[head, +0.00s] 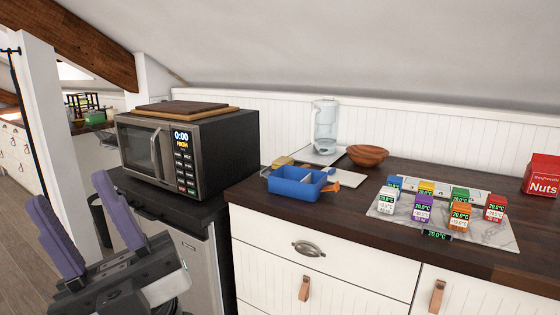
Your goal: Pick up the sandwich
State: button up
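I cannot make out a sandwich for certain in the head view. A small tan-yellow item (283,161) lies behind the blue divided box (290,187) on the counter; it is too small to tell what it is. The box is open at the top with compartments, and the inside is only partly visible. My gripper (71,190) is at the lower left, in front of the microwave and well away from the counter items. Its two purple-padded fingers point up and stand wide apart, with nothing between them.
The microwave (190,150) with wooden boards (187,108) on top stands left of the dark counter (330,217). A clear pitcher (325,128), a wooden bowl (367,156), a marble board (490,233) with several small coloured labelled cubes, and a red Nuts box (542,174) occupy the counter.

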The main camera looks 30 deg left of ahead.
aim_at(282, 160)
jog(key=i+j, duration=0.15)
jog(key=j, duration=0.2)
jog(key=i+j, duration=0.15)
jog(key=j, duration=0.2)
jog(key=i+j, duration=0.1)
jog(key=j, duration=0.3)
jog(key=i+j, duration=0.15)
jog(key=j, duration=0.2)
jog(key=i+j, duration=0.15)
jog(key=j, duration=0.2)
jog(key=i, duration=0.9)
